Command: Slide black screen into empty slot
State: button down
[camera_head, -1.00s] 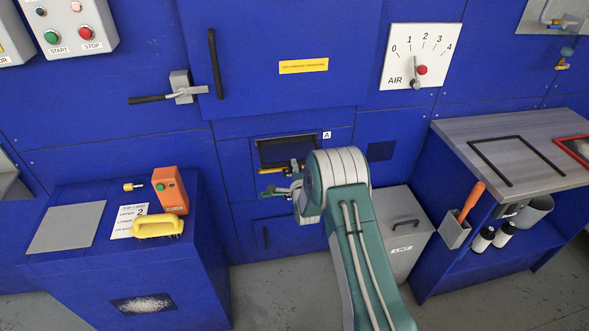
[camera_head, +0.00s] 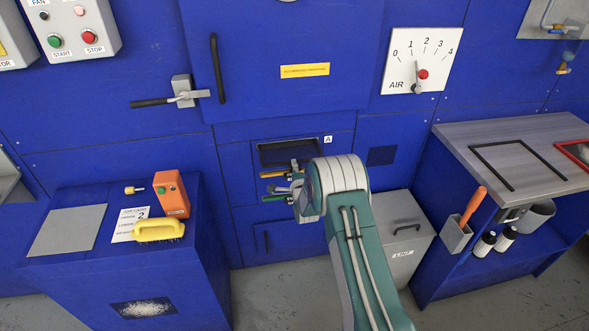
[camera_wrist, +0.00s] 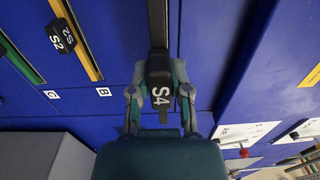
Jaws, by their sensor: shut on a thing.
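My gripper (camera_wrist: 160,100) is shut on the black tab marked S4 (camera_wrist: 160,75) of the black screen. The screen's long dark edge (camera_wrist: 157,22) runs from the tab to the top of the wrist view. In the head view my gripper (camera_head: 292,186) is at the blue machine front, partly hidden by my arm. The dark slot opening beside label A (camera_head: 290,152) is just above it. A yellow-edged screen, S2 (camera_wrist: 78,38), and a green-edged screen (camera_wrist: 20,58) sit in the neighbouring slots, by labels B and C. How deep the black screen sits I cannot tell.
A grey LINT bin (camera_head: 405,235) stands right of my arm. The bench (camera_head: 465,132) at right carries a black frame (camera_head: 505,165) and a red frame. The left cabinet (camera_head: 185,265) holds a yellow brush (camera_head: 158,229) and an orange control box (camera_head: 171,194).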

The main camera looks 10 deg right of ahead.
aim_at(289, 148)
jog(key=shift+w, duration=5.15)
jog(key=shift+c, duration=2.4)
grip_release()
jog(key=shift+s+f, duration=0.15)
jog(key=shift+s, duration=5.75)
